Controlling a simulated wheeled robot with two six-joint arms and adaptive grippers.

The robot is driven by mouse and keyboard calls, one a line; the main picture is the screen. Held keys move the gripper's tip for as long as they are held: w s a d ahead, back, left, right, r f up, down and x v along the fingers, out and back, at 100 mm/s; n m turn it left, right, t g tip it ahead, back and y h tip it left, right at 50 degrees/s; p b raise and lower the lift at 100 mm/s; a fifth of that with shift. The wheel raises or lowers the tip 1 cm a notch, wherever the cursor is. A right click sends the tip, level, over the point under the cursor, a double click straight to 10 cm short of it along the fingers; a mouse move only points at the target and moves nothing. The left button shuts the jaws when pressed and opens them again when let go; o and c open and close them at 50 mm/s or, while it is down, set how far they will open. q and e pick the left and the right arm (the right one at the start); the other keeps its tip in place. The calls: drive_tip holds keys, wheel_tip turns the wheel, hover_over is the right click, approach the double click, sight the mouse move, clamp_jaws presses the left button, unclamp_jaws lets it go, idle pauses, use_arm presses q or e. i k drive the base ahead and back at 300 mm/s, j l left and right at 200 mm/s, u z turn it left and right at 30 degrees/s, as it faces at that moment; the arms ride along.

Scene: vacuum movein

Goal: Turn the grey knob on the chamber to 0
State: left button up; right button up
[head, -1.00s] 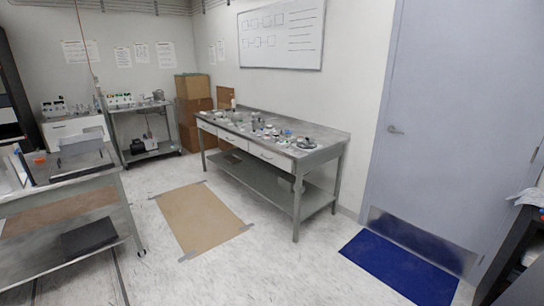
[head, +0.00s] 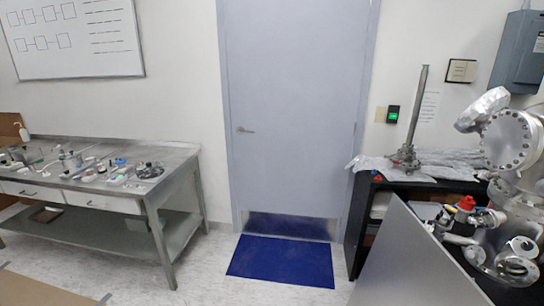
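A shiny metal vacuum chamber (head: 508,140) with a round bolted flange stands at the right edge of the head view, cut off by the frame. More metal flanges and fittings (head: 518,262) show below it. A red-topped part (head: 466,203) sits among these fittings. I cannot make out a grey knob or its markings. Neither of my grippers is in view.
A black cabinet (head: 354,230) with a foil-covered top carries a tall metal post (head: 415,110). A slanted grey panel (head: 415,265) stands in front of it. A steel bench (head: 180,160) is at left. A blue mat (head: 282,262) lies before the closed door (head: 290,110).

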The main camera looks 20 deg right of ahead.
sight(471, 254)
drive_tip(key=i+l+z, duration=0.1)
drive_tip(key=i+z, duration=0.8)
drive_tip(key=i+j+z, duration=0.2)
drive_tip(key=z, duration=0.2)
drive_tip(key=i+j+z, duration=0.75)
drive_tip(key=z, duration=0.15)
drive_tip(key=i+j+z, duration=0.15)
drive_tip(key=z, duration=0.3)
drive_tip(key=i+j+z, duration=0.2)
drive_tip(key=z, duration=0.25)
drive_tip(key=i+j+z, duration=0.1)
drive_tip(key=z, duration=0.4)
drive_tip(key=j+z, duration=0.45)
drive_tip(key=i+j+z, duration=0.1)
drive_tip(key=j+z, duration=0.15)
drive_tip(key=z, duration=0.2)
drive_tip(key=j+z, duration=0.3)
drive_tip(key=z, duration=0.15)
drive_tip(key=k+j+z, duration=0.1)
drive_tip(key=j+z, duration=0.2)
drive_tip(key=z, duration=0.85)
drive_tip(key=j+u, duration=0.15)
drive_tip(key=u, duration=0.35)
